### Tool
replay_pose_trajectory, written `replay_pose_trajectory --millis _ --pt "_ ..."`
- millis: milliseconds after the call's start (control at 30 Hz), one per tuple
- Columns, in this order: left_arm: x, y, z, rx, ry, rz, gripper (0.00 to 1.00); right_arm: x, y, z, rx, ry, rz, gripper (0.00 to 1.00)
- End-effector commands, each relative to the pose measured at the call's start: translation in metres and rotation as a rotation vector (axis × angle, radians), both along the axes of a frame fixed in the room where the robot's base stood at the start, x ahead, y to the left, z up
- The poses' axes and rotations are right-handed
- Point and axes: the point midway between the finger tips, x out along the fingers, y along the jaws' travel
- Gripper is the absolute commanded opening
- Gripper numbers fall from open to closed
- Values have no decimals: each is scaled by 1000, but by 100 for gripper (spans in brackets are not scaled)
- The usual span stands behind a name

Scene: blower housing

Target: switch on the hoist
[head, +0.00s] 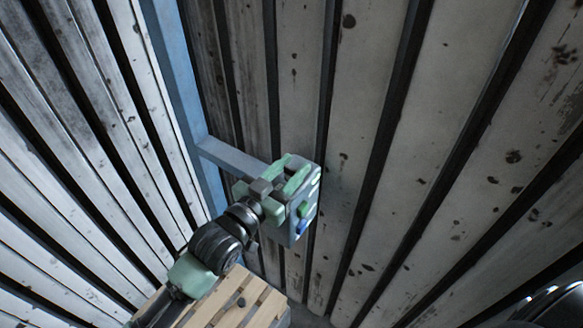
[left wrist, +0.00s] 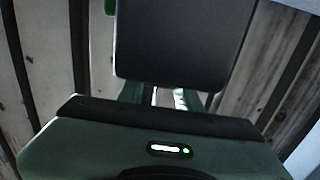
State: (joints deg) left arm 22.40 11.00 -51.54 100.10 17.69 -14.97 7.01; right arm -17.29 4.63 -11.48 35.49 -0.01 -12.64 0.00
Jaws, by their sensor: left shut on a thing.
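A grey control box (head: 303,222) with green and blue parts on its face stands out from the slatted wall in the head view. My left gripper (head: 287,196) reaches up to it from the lower left, its green fingers against the box's near side. The gripper is shut on a part of the box; which part I cannot tell. In the left wrist view, a dark grey slab (left wrist: 182,42) covers the fingertips, and a bit of green (left wrist: 110,6) shows at the top edge. My right gripper is not in view.
A blue post (head: 180,75) stands in the corner, with a grey-blue arm (head: 232,158) running from it toward the box. Pale, stained slatted walls (head: 455,130) close in on both sides. A wooden pallet-like stack (head: 240,300) lies below my left arm.

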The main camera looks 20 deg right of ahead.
Motion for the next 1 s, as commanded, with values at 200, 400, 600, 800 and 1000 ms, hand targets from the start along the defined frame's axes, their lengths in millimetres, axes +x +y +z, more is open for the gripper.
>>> replay_pose_trajectory --millis 200,400,600,800,1000 --pt "0 0 0 -1 0 0 56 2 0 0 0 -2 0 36" --pt "0 0 0 -1 1 1 56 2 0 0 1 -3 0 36" --pt "-11 15 -4 0 1 2 56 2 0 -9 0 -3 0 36" --pt "-33 43 -4 0 0 0 56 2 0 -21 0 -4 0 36" --pt "-45 59 -2 1 1 0 56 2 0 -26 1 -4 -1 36"
